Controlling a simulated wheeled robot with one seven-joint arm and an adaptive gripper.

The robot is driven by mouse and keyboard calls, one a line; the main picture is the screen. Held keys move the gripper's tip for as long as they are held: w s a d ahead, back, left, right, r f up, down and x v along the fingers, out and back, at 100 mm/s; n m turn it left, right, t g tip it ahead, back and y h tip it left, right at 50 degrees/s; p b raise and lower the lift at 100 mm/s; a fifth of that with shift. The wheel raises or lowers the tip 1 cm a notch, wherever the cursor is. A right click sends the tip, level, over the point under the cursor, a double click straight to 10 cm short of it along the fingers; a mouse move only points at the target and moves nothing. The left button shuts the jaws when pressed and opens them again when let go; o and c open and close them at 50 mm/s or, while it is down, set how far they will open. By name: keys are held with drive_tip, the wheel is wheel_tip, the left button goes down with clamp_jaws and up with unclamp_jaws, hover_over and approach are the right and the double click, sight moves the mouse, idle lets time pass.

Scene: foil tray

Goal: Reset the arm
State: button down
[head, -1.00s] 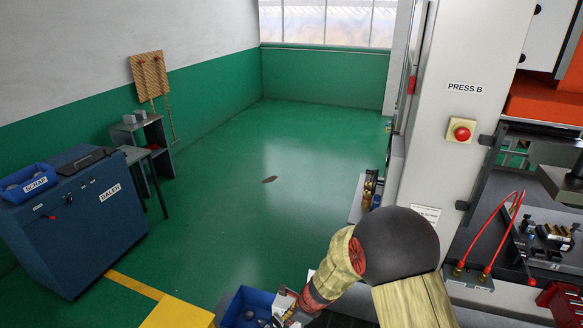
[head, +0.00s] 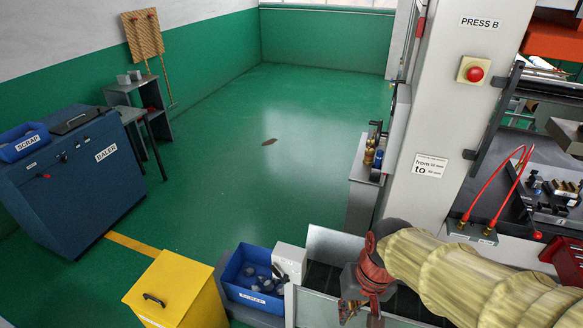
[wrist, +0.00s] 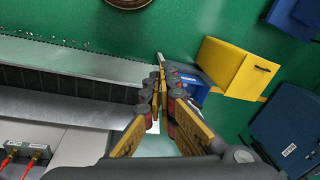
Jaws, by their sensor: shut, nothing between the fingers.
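My gripper (head: 350,308) is at the lower edge of the head view, over the conveyor-like channel (head: 318,308) beside the press. My arm, in a pale wrinkled sleeve, reaches in from the right. In the wrist view, the fingers of my gripper (wrist: 159,82) run together at their tips. They are shut with nothing between them. No foil tray shows in either current view.
A blue scrap bin (head: 238,290) with grey pieces and a yellow cabinet (head: 170,290) stand left of the channel. The press column (head: 430,150) and red hoses (head: 497,185) are at the right. A blue baler (head: 75,175) stands far left.

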drive_tip(key=s+d+r+t+h+b, duration=0.1)
drive_tip(key=s+d+t+b, duration=0.3)
drive_tip(key=b, duration=0.4)
drive_tip(key=s+d+r, duration=0.1)
drive_tip(key=d, duration=0.1)
drive_tip(key=shift+d+t+h+b, duration=0.3)
drive_tip(key=shift+d+t+b, duration=0.05)
drive_tip(key=shift+t+b, duration=0.05)
drive_tip(key=shift+r, duration=0.15)
idle(2.7)
